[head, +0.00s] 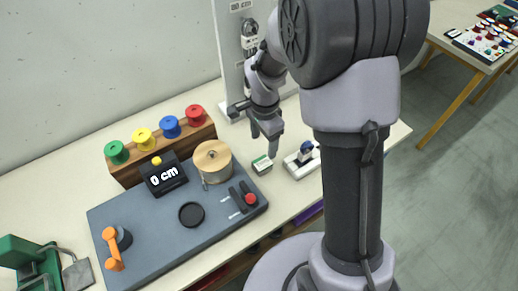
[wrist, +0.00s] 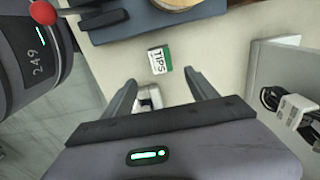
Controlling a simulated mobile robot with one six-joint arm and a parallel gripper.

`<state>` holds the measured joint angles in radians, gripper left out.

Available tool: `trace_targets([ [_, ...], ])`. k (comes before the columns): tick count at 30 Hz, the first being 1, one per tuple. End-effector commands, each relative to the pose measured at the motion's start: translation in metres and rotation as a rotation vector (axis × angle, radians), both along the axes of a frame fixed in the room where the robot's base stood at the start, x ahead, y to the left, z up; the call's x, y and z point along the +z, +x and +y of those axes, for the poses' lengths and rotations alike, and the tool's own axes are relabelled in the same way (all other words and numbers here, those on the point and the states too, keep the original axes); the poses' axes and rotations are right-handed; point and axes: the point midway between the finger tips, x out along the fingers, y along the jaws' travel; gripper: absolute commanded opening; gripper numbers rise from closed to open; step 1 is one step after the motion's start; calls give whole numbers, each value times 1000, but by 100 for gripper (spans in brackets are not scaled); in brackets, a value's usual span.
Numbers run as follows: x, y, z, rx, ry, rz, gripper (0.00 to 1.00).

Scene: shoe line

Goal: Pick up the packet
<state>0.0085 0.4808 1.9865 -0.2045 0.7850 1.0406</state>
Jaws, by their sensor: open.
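The packet (head: 262,165) is a small white and green box on the table, right of the grey board. In the wrist view the packet (wrist: 160,60) shows its "TIPS" label and lies just beyond the fingertips. My gripper (head: 264,150) is above the table near the packet, pointing down. In the wrist view my gripper (wrist: 160,78) has its fingers spread apart with nothing held between them. The packet is apart from the fingers.
A white holder with a blue top (head: 303,158) stands right of the packet. The grey board (head: 160,235) carries a round wooden-topped canister (head: 212,158) and a black "0 cm" display (head: 165,177). A rack of coloured spools (head: 160,150) is behind. A pale upright panel (head: 232,60) stands at the back.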

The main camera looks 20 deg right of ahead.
Motion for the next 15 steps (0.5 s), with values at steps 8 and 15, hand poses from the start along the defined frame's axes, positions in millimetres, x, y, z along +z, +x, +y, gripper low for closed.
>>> trace_targets([
  [8,-67,0,0,1,0,1,67],
  [15,-97,0,2,4,0,1,67],
])
